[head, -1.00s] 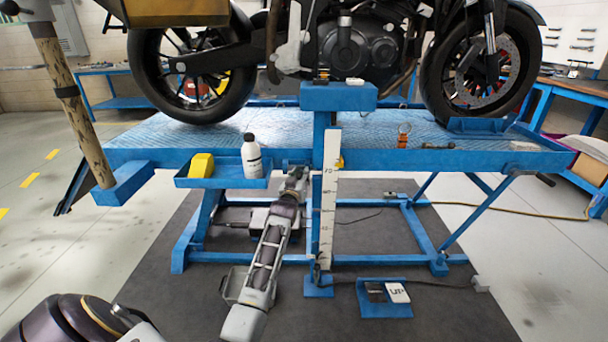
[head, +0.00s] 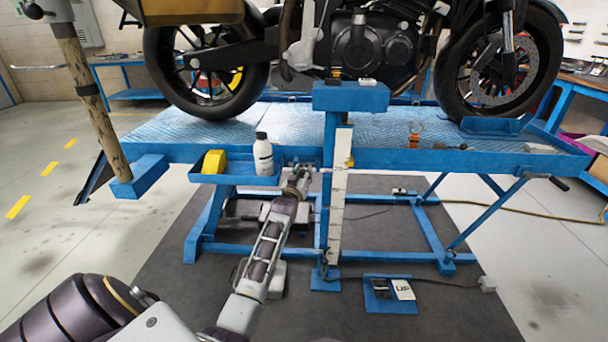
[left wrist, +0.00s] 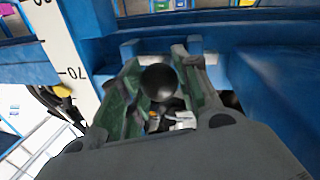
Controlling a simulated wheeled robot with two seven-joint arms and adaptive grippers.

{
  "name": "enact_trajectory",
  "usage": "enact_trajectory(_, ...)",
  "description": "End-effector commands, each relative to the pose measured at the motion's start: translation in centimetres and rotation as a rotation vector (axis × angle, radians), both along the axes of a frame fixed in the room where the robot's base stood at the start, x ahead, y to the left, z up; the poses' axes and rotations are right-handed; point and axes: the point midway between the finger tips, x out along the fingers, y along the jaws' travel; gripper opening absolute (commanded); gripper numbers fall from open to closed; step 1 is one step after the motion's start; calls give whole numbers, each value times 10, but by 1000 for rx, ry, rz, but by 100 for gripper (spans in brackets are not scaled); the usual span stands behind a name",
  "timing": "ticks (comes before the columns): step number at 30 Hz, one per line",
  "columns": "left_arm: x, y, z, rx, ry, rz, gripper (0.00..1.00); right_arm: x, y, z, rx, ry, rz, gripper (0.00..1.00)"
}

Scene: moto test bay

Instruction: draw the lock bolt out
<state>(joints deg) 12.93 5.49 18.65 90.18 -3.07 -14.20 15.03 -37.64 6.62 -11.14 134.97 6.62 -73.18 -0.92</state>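The lock bolt shows in the left wrist view as a round black knob (left wrist: 158,80) in front of the blue lift frame. My left gripper (left wrist: 161,68) has its green-padded fingers one on each side of the knob, with the fingertips apart and a gap beside the knob. I see no firm contact. In the head view my left gripper (head: 301,174) is at the near edge of the blue motorcycle lift (head: 440,161), just left of the white scale. The bolt is too small or hidden there. My right gripper is in neither view.
The white scale (head: 339,205) stands close to the right of my gripper. A blue tray (head: 235,180) with a yellow block (head: 213,161) and a white bottle (head: 263,157) is to its left. A motorcycle (head: 355,45) stands on the lift. A pedal box (head: 389,307) lies on the floor mat.

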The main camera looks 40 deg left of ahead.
Motion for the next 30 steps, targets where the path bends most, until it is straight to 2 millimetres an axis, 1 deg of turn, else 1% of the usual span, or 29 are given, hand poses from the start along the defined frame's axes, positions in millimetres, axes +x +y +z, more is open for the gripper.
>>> enact_trajectory(1, -2, 4, -2, 2, 3, 7, 38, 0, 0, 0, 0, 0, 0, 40)
enact_trajectory(5, -2, 4, -1, 1, 3, 6, 54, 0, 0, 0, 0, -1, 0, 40)
enact_trajectory(15, -1, 2, 0, 1, 1, 3, 54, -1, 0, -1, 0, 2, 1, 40)
enact_trajectory(20, -4, 0, -1, 0, 2, 3, 54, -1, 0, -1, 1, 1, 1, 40)
enact_trajectory(26, -15, -4, -1, 0, 1, 3, 54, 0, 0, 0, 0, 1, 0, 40)
enact_trajectory(30, -27, -7, -1, 1, 1, 3, 54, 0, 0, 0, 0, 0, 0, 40)
